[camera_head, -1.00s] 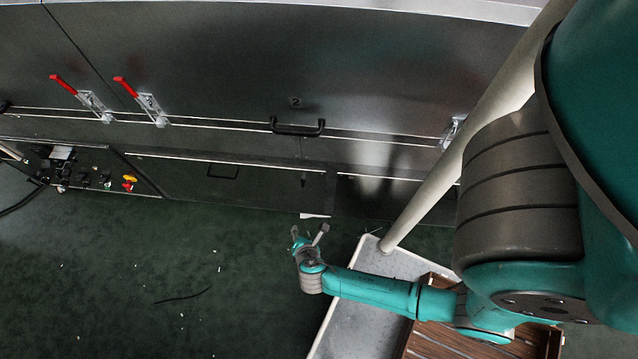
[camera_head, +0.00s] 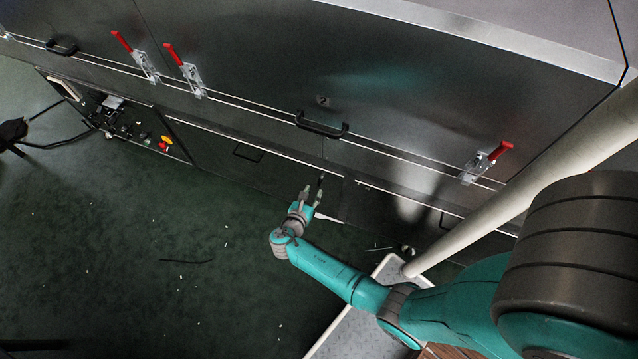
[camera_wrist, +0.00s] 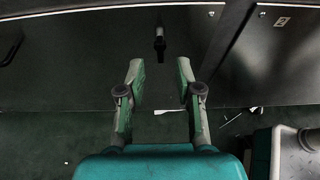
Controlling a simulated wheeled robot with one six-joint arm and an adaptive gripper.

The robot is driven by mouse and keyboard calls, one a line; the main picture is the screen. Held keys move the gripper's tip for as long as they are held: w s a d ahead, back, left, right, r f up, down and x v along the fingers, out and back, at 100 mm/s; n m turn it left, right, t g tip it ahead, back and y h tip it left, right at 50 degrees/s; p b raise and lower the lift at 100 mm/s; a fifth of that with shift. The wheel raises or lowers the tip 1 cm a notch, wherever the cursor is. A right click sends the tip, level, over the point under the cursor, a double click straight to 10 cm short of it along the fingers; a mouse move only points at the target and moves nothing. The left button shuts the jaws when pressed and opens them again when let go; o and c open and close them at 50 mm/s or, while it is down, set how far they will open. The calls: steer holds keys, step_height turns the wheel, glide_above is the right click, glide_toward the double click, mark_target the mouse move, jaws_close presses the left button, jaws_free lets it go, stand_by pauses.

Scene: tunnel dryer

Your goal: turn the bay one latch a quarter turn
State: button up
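A small dark latch (camera_wrist: 160,42) is on the dark lower panel (camera_wrist: 85,70), near that panel's right end. Its lever hangs down, roughly upright in the wrist view. It also shows, small and dark, as the latch (camera_head: 321,180) just past my fingertips in the head view. My gripper (camera_wrist: 160,72) is open and empty, its two green-padded fingers spread wide. In the wrist view the latch appears beyond the fingertips, centred in the gap. In the head view my gripper (camera_head: 312,193) is close in front of the panel; whether it touches I cannot tell.
A panel marked 2 (camera_wrist: 282,22) adjoins on the right. Above are a large steel door with a black handle (camera_head: 322,126) and red-handled clamps (camera_head: 186,66). A pale tray-like surface (camera_head: 352,335) stands at lower right. The green floor (camera_head: 120,240) at left is mostly clear.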

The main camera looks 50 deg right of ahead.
steer(key=x, duration=0.6)
steer(key=shift+d+f, duration=0.1)
steer(key=shift+d, duration=0.05)
jaws_close()
